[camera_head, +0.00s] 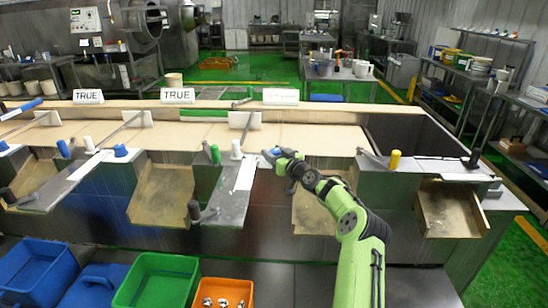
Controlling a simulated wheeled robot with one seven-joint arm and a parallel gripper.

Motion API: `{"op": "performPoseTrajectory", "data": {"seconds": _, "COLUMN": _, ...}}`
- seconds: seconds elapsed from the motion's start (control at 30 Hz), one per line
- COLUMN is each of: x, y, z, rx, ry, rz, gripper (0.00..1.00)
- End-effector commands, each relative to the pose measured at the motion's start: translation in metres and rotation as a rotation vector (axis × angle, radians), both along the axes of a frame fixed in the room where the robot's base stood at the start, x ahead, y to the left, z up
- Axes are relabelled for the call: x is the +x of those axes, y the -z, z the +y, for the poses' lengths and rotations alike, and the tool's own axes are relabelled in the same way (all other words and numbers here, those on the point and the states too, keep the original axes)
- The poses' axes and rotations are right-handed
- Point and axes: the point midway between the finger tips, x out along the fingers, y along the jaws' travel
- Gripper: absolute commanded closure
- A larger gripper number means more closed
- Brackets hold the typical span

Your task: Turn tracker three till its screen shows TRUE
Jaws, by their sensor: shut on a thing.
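Three white screens stand along the back of the long bench. The left screen (88,96) and the middle screen (178,95) read TRUE. The third screen (281,96) carries faint text that I cannot read. My green arm reaches in from the lower right. My gripper (273,154) is at the bench's front ledge, shut on a small blue knob (277,150), mostly hidden by the jaws. A white knob (237,149) and a green handle (215,154) stand to its left. Which knob belongs to tracker three is not marked.
Another blue knob (120,150) stands farther left, and a yellow-topped handle (395,160) to the right. Dark-knobbed cranks (195,210) stick out in front. Open chutes (162,193) break the bench front. A green bin (155,281) and an orange bin (223,292) sit below.

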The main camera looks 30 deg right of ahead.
Motion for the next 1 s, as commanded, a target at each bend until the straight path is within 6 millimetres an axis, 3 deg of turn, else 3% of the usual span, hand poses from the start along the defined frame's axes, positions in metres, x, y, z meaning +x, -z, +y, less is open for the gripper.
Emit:
{"op": "performPoseTrajectory", "data": {"seconds": 0.5, "x": 0.0004, "y": -0.0005, "z": 0.0007, "rx": -0.004, "ry": 0.322, "rz": -0.004, "gripper": 0.8}}
{"op": "performPoseTrajectory", "data": {"seconds": 1.0, "x": -0.0002, "y": -0.0015, "z": -0.0016, "rx": -0.001, "ry": 0.403, "rz": -0.004, "gripper": 0.8}}
